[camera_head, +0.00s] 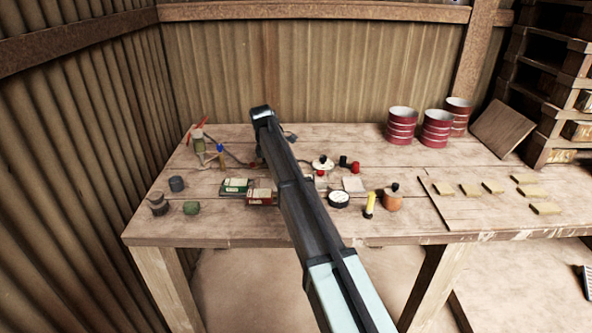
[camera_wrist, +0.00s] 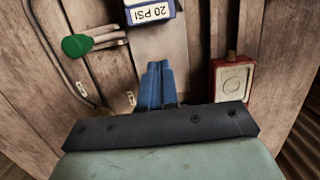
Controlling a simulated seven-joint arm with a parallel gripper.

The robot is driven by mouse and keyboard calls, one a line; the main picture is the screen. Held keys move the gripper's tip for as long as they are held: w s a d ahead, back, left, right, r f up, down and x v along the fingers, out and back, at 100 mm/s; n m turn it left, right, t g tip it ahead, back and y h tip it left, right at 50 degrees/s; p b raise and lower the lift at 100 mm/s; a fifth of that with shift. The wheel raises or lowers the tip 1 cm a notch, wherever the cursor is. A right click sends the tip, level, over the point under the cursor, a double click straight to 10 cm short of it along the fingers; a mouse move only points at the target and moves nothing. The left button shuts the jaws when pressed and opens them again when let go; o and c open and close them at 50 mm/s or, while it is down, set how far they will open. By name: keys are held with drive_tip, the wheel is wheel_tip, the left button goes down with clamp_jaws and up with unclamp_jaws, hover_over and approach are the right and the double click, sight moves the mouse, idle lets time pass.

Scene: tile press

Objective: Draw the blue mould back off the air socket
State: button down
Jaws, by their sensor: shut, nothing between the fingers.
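In the wrist view my gripper (camera_wrist: 157,68) shows as two blue fingers pressed together, with nothing between them. Ahead of the fingertips, at the top edge, a dark blue block (camera_wrist: 128,4) carries a white label reading "20 PSI", upside down in the picture. In the head view my arm hides the fingertips, and a small dark blue piece (camera_head: 290,136) shows just right of the arm's end.
In the wrist view, a green knob (camera_wrist: 75,46) and a hose lie left, and a red box (camera_wrist: 231,78) stands right. In the head view, boxes (camera_head: 235,186) and a blue-topped fitting (camera_head: 220,149) lie left of my arm; red drums (camera_head: 401,127) stand at the back right.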

drive_tip(key=d, duration=1.1)
drive_tip(key=shift+d, duration=0.3)
drive_tip(key=shift+f, duration=0.8)
drive_tip(key=shift+s+f, duration=0.1)
